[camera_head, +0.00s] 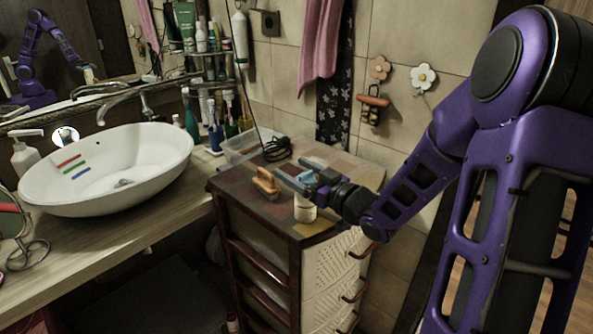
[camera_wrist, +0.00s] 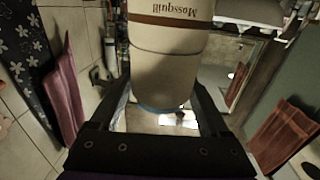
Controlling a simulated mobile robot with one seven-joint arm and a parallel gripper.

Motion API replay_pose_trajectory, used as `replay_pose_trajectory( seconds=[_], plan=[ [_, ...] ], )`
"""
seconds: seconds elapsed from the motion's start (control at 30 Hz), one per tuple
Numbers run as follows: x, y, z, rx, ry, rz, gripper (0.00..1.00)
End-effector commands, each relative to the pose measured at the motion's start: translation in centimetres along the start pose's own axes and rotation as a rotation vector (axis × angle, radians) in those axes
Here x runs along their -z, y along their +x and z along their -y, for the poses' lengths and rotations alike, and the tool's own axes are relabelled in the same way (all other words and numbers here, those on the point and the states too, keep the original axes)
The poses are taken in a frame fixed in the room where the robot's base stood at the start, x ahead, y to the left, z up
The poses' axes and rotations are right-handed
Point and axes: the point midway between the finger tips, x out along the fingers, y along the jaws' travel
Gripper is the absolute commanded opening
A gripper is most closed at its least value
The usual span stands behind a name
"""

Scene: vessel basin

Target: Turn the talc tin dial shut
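The talc tin (camera_head: 304,210) is a pale, upright tin near the front edge of the drawer unit's top. In the wrist view the tin (camera_wrist: 165,60) is cream with a brown band and the word "Mossquill". A blue dial (camera_wrist: 163,108) shows at its near end, and a bit of blue (camera_head: 306,178) shows between my fingers in the head view. My gripper (camera_head: 305,182) is at the tin's top with a finger on each side. In the wrist view my gripper (camera_wrist: 162,92) looks open around the dial end, with narrow gaps beside it. The dial's setting is hidden.
A wooden-handled brush (camera_head: 266,183) lies just left of the tin. A black coiled cable (camera_head: 277,149) and a clear box (camera_head: 240,148) are behind. The white basin (camera_head: 110,165) stands on the counter at left. A pink towel (camera_head: 321,45) hangs behind.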

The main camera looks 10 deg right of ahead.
Motion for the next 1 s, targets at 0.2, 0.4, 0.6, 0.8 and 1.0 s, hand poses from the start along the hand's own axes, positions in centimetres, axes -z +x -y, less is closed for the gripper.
replay_pose_trajectory(
  seconds=[0.2,0.4,0.6,0.8,1.0],
  plan=[
    [0.0,-0.04,-0.01,0.0,0.0,0.0,0.38],
    [-0.01,-0.05,-0.01,0.0,0.0,0.0,0.02],
    [0.03,-0.05,-0.02,0.005,0.0,0.0,0.0],
    [0.12,-0.07,0.06,0.057,0.001,0.001,0.0],
    [0.24,-0.09,0.41,0.183,0.0,0.001,0.0]
  ],
)
